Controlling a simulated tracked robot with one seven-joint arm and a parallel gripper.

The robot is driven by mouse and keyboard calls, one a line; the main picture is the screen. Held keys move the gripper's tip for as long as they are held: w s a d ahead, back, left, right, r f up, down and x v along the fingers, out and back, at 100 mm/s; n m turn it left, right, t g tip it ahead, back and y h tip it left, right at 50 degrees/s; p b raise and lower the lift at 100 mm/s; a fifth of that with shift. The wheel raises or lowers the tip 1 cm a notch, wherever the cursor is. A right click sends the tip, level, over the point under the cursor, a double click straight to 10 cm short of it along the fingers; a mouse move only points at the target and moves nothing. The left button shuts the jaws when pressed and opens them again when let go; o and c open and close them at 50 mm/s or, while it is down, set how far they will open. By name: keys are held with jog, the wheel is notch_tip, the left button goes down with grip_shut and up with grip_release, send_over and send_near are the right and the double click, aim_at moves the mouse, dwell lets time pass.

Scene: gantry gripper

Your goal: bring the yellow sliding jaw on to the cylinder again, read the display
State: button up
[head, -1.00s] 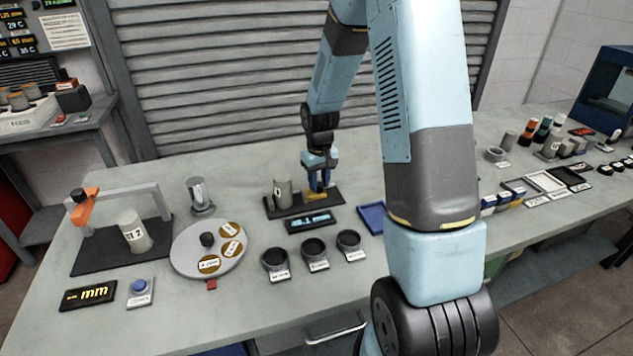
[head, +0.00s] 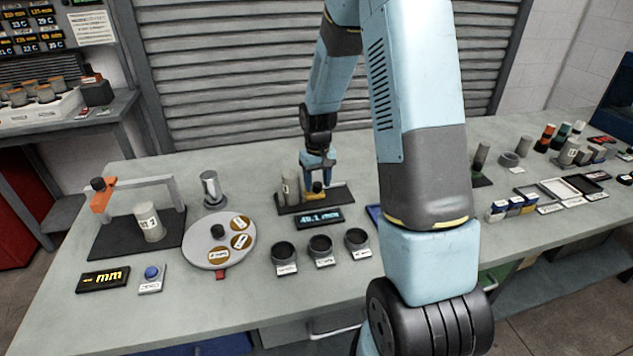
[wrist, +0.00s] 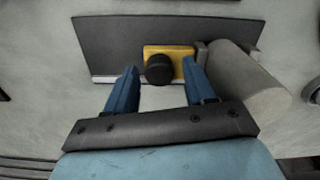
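The yellow sliding jaw (wrist: 183,55), with a round black knob (wrist: 159,69), sits on the dark gauge base (wrist: 108,45). The upright grey cylinder (head: 291,188) stands at the jaw's left in the head view; it shows at the right in the wrist view (wrist: 250,88). Jaw and cylinder side are very close; contact is unclear. My gripper (wrist: 160,68) is open, its blue fingers on either side of the knob with gaps visible. The display (head: 320,219) in front is lit in blue and seems to read 49.1 mm; the digits are small.
Three dark ring cups (head: 320,249) stand in front of the display. A round grey turntable (head: 218,241) and a second gantry with an orange part (head: 101,198) are at left. A metal cylinder (head: 211,187) stands behind the turntable. My arm hides the bench right of the gauge.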

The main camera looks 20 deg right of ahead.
aim_at(317, 184)
jog(key=shift+o, duration=0.2)
jog(key=shift+r, duration=0.1)
notch_tip(317, 184, up, 14)
jog(key=shift+f, duration=0.25)
dwell(1.1)
jog(key=s+a+r+t, duration=0.1)
jog(key=s+r+t, duration=0.2)
jog(key=s+r, duration=1)
jog(key=s+r+m+t, duration=0.1)
jog(key=s+r, duration=0.3)
jog(key=s, duration=1.1)
jog(key=shift+a+t, duration=0.45)
jog(key=shift+t, duration=0.35)
